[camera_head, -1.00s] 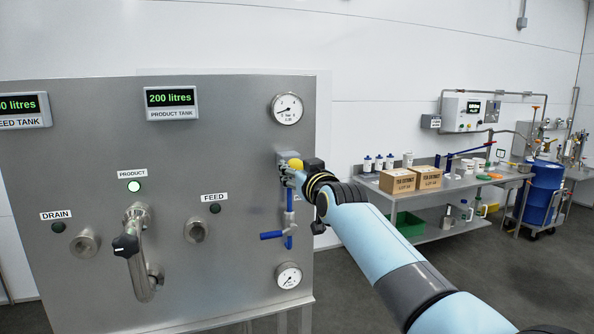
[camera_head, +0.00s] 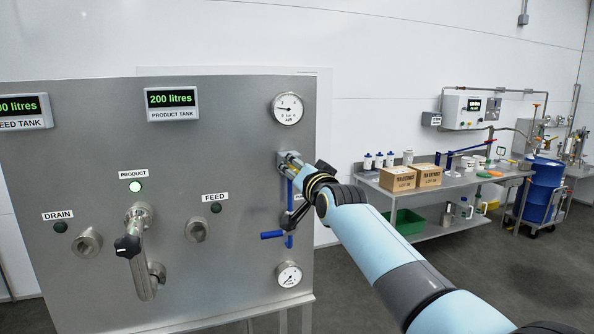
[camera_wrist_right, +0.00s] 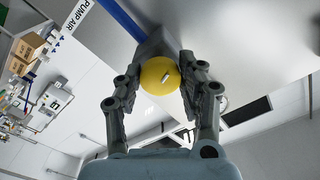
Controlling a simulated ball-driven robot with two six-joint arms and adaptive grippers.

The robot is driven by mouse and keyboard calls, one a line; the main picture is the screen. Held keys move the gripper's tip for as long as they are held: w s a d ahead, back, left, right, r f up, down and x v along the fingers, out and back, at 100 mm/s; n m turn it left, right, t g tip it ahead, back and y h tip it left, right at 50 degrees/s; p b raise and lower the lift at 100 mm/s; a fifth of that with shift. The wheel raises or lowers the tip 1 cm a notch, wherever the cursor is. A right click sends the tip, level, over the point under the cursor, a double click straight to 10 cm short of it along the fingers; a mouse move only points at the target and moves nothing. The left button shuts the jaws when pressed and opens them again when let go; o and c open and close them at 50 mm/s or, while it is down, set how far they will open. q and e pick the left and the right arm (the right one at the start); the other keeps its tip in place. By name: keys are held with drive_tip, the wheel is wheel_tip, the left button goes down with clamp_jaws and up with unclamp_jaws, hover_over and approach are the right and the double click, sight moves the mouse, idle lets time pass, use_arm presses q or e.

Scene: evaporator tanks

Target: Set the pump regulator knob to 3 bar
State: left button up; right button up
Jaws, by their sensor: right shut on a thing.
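My left gripper is out of view.
Below the gripper is a blue valve handle (camera_head: 271,235), with a lower gauge (camera_head: 288,274) under it. A black-knobbed valve (camera_head: 127,245) juts from the steel panel (camera_head: 75,130). A bench (camera_head: 455,185) with boxes stands at right. The floor between is clear.

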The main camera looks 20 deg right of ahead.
drive_tip(key=m, duration=0.6)
drive_tip(key=shift+f, duration=0.1)
drive_tip(key=m, duration=0.6)
drive_tip(key=shift+m, duration=0.3)
idle(0.3)
drive_tip(key=o, duration=1.2)
drive_tip(key=shift+w, duration=0.1)
drive_tip(key=shift+r, duration=0.2)
